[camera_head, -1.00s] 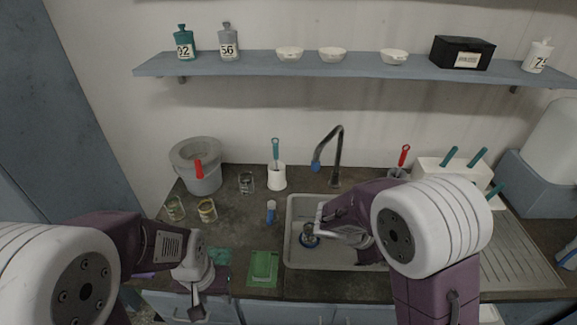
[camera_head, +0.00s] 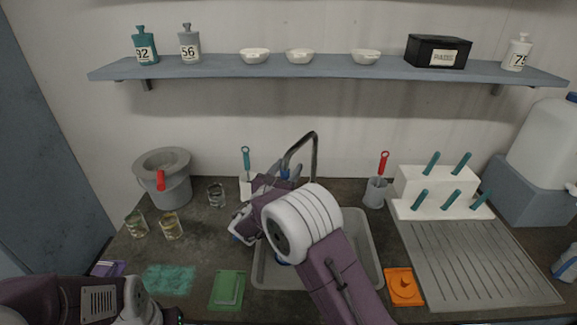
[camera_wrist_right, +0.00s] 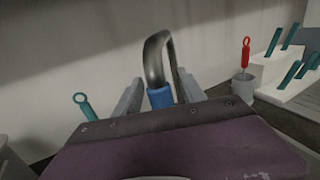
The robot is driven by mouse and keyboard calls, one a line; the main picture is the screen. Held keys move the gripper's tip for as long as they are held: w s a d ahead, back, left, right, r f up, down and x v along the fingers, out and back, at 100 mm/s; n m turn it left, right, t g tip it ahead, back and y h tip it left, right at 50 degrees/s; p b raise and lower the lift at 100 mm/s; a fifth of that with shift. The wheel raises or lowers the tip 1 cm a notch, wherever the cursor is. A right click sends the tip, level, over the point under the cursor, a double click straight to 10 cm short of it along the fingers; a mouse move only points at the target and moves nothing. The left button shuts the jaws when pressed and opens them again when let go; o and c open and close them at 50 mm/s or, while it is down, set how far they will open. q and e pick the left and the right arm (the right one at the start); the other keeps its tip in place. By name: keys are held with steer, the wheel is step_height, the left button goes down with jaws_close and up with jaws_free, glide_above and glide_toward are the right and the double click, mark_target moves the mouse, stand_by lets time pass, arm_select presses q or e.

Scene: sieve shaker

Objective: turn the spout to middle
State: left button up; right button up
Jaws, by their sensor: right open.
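The spout (camera_head: 314,150) is a dark metal curved pipe behind the sink (camera_head: 374,262). It bends over to the left in the head view and ends in a blue tip (camera_head: 284,173). In the right wrist view, the blue tip (camera_wrist_right: 160,97) hangs between the two grey fingers of my right gripper (camera_wrist_right: 160,100), with gaps visible beside it. In the head view, my right gripper (camera_head: 286,172) is at the tip, partly hidden by my arm. My left gripper (camera_head: 172,315) is at the bottom left edge, mostly cut off, and its jaws cannot be made out.
A white holder (camera_head: 246,186) with a teal-handled brush is close left of my right gripper. A grey cup (camera_head: 375,193) with a red-handled brush stands right of the spout. A grey bucket (camera_head: 165,180) and glass beakers stand left. A shelf (camera_head: 330,69) runs above.

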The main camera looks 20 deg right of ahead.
steer(key=shift+w+d, duration=0.25)
steer(key=shift+w, duration=0.1)
jaws_close()
stand_by(1.2)
